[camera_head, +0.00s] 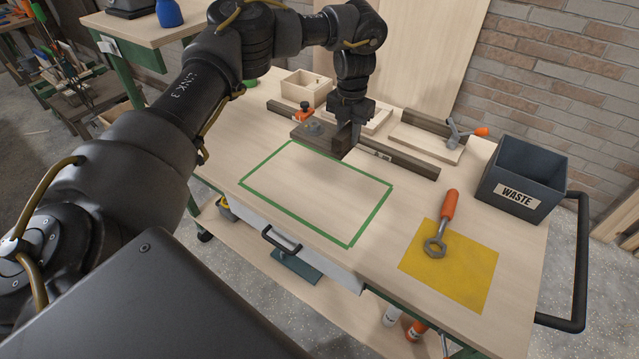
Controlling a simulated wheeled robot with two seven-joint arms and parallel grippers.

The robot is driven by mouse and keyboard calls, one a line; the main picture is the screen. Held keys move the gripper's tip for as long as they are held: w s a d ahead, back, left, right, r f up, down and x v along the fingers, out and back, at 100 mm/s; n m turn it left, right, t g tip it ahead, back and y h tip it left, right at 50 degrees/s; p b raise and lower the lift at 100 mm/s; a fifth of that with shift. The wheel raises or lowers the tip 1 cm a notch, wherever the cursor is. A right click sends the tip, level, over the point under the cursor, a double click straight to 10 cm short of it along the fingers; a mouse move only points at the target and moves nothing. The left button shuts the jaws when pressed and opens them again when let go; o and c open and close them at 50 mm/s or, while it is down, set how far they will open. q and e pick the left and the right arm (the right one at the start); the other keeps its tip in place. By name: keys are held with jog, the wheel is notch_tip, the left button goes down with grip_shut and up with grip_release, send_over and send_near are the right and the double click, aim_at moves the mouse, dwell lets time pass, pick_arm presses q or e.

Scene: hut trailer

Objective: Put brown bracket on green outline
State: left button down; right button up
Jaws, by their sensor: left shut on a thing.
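The green outline (264,209) is a taped rectangle on the light wood workbench, and its inside is bare. My left gripper (347,124) reaches down just beyond the outline's far edge. It is shut on a dark brown piece, which looks like the brown bracket (342,141). The fingers hide part of the bracket, and I cannot tell whether its lower end touches the bench. My right gripper is not in view.
Behind the bracket lie a dark wood rail (408,163), an open wooden box (306,88) and an orange-handled clamp (466,133). To the right are a waste bin (521,178) and a yellow mat (462,279) with an orange-handled wrench (442,222).

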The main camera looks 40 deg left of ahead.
aim_at(333, 152)
pick_arm(q)
jog(key=s, duration=0.1)
jog(key=s+f, duration=0.1)
jog(key=s, duration=0.1)
jog(key=s+f+p, duration=0.1)
jog(key=s, duration=0.1)
jog(key=shift+s+a, duration=0.2)
jog(key=shift+a, duration=0.15)
jog(key=s+f, duration=0.2)
jog(key=f, duration=0.1)
jog(key=s+f, duration=0.2)
jog(key=shift+a+f, duration=0.1)
jog(key=shift+a, duration=0.1)
jog(key=shift+s+f, duration=0.25)
jog(key=f, duration=0.3)
jog(key=shift+s+f, duration=0.2)
jog(key=shift+f, duration=0.05)
jog(key=shift+f, duration=0.15)
jog(key=c, duration=1.1)
grip_release()
